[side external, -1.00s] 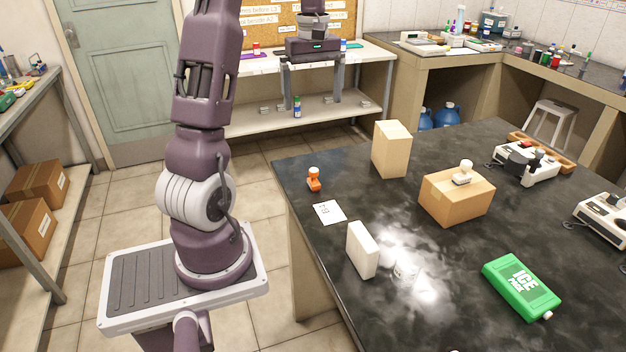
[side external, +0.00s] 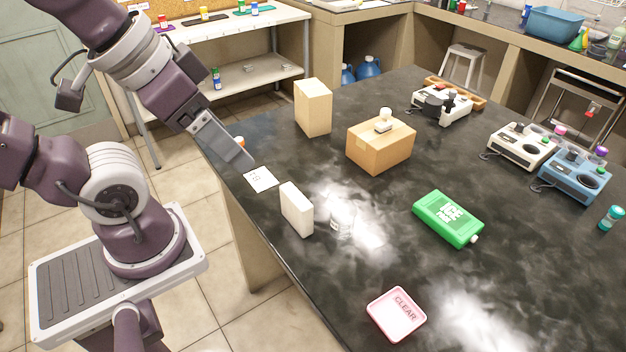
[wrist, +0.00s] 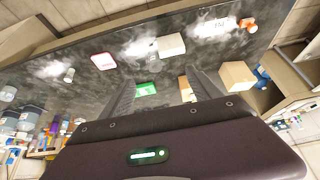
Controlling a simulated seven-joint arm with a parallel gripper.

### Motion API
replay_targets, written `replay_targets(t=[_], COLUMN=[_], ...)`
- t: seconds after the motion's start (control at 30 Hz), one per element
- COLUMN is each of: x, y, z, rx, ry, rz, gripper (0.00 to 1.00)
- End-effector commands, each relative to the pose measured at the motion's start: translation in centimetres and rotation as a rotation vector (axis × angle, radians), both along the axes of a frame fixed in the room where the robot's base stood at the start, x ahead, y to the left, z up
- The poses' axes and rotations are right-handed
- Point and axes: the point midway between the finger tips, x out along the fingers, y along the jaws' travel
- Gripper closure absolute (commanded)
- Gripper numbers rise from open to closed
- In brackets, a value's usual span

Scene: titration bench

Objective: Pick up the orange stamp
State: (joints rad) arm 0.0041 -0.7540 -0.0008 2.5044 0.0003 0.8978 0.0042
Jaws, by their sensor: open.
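The orange stamp (side external: 240,141) stands near the far left edge of the black bench, mostly hidden behind my gripper in the side view. In the wrist view the stamp (wrist: 249,25) shows near the top right, orange with a pale part, beside a white paper card (wrist: 215,27). My gripper (side external: 246,162) hangs over the bench's left edge, close to the stamp in the picture; the gap in depth is hard to judge. In the wrist view my gripper (wrist: 162,76) has its two fingers apart with nothing held between them. The stamp is outside the fingers there.
The white card (side external: 261,179) lies in front of the stamp. A white box (side external: 297,209), a tall tan box (side external: 313,107) and a cardboard box (side external: 380,146) with a white-topped stamp (side external: 384,122) stand nearby. A green ice pack (side external: 448,218) and pink CLEAR tray (side external: 397,314) lie farther right.

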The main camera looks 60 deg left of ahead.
Motion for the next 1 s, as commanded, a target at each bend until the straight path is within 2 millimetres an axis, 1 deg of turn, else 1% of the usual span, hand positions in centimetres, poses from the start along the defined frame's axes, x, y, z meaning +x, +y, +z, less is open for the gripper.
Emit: replay_targets(t=[0.03, 0.1, 0.37, 0.47, 0.57, 0.6, 0.67, 0.7, 0.77, 0.8, 0.9, 1.0], x=[0.0, 0.0, 0.1, 0.7, 2.3, 3.2, 4.4, 5.2, 6.5, 7.4, 9.7, 11.8], y=[0.0, 0.0, 0.1, 1.2, 4.7, 6.6, 9.6, 11.6, 14.6, 16.6, 21.1, 24.4], z=[0.0, 0.0, 0.0, -0.6, -2.6, -3.6, -5.2, -6.3, -7.9, -8.9, -11.6, -13.8], rx=[0.000, -0.001, -0.001, 0.053, 0.210, 0.293, 0.420, 0.503, 0.627, 0.709, 0.897, 1.046], ry=[0.000, 0.001, 0.003, 0.064, 0.239, 0.331, 0.469, 0.561, 0.699, 0.791, 1.006, 1.171], rz=[0.001, 0.003, 0.006, -0.013, -0.082, -0.126, -0.204, -0.262, -0.359, -0.432, -0.624, -0.804], gripper=[0.39, 0.51, 0.51, 0.51, 0.51, 0.51, 0.51, 0.51, 0.51, 0.51, 0.51, 0.51])
